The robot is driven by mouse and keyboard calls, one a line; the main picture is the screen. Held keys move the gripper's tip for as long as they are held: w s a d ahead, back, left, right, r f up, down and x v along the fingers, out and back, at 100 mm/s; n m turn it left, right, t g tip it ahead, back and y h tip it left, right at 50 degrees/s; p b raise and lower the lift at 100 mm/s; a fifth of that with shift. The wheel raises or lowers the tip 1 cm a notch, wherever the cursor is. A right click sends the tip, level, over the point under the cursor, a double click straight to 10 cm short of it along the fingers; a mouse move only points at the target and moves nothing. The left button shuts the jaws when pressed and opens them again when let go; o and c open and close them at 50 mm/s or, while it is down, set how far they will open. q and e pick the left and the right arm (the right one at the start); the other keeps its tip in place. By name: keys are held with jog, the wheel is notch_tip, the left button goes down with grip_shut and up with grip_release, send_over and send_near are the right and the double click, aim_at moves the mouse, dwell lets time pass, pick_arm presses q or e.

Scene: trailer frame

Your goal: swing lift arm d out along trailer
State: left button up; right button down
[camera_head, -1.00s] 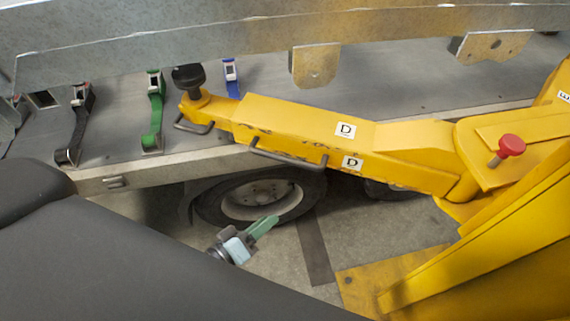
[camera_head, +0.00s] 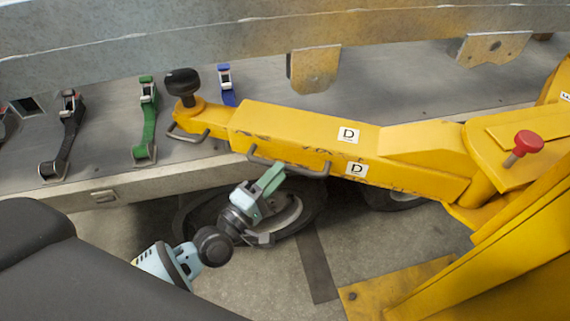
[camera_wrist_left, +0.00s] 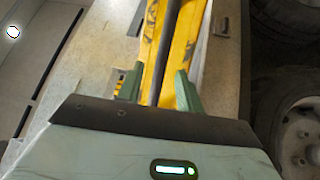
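The yellow lift arm D (camera_head: 300,130), labelled D on its top and side, lies along the trailer's side, with a black knob at its left end. A grey bar handle (camera_head: 312,173) runs along its near side. My left gripper (camera_head: 270,180) is just below the left part of this handle. In the left wrist view its green fingers (camera_wrist_left: 157,84) are apart, with the dark handle bar (camera_wrist_left: 170,45) between them and the yellow arm behind. I cannot tell whether a finger touches the bar. My right gripper is not in view.
A red knob (camera_head: 527,143) stands on the yellow pivot at the right. The trailer deck (camera_head: 395,85) carries black, green and blue straps (camera_head: 148,120). A wheel (camera_head: 290,215) is under the deck edge behind my gripper. Bare floor (camera_head: 240,285) lies below.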

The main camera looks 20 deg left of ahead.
pick_arm(q)
jog(key=shift+x, duration=1.9)
jog(key=shift+c, duration=0.5)
grip_shut()
